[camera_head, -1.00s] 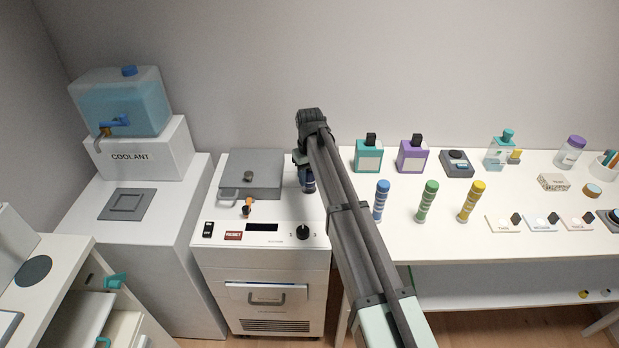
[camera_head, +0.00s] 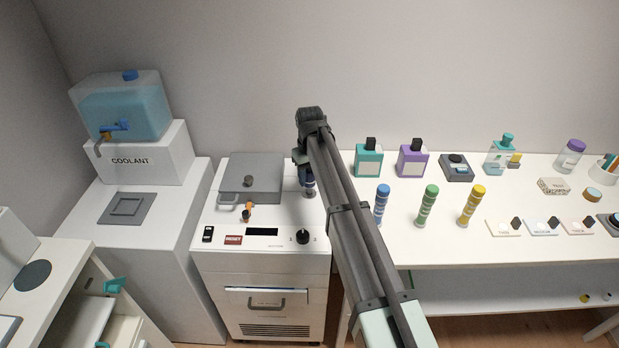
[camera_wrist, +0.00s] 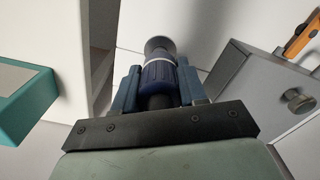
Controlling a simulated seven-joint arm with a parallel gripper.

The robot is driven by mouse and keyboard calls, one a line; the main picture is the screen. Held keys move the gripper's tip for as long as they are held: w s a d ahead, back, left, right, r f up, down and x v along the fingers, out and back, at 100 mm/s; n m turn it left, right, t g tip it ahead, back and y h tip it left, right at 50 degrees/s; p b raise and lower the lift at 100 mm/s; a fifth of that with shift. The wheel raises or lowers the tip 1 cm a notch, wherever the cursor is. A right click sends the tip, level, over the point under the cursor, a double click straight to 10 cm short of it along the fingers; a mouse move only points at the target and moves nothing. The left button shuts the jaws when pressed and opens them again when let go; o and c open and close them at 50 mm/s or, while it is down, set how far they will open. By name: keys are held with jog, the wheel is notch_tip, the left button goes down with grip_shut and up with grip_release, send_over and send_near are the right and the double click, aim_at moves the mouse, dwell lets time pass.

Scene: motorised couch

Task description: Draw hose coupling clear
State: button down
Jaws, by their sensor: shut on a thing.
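The hose coupling (camera_head: 308,187) is a dark blue ribbed sleeve at the right rear of the white machine's top, right of its grey lid. My gripper (camera_wrist: 158,82) is shut on it, one finger on each side. In the wrist view the coupling (camera_wrist: 159,72) points away from me. A round grey metal piece (camera_wrist: 160,46) shows at its far end. In the head view a small grey stub (camera_head: 310,194) shows just below the coupling. I cannot tell whether coupling and stub still touch. My arm hides part of this area.
The grey hinged lid (camera_head: 252,178) with knob and handle is close left; an orange-tipped fitting (camera_head: 247,211) is in front of it. The knob dial (camera_head: 303,237) is at the front. A teal bottle (camera_head: 369,158) and blue tube (camera_head: 382,203) stand right, on the white table.

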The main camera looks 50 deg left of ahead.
aim_at(310, 169)
jog(key=shift+r, duration=3.15)
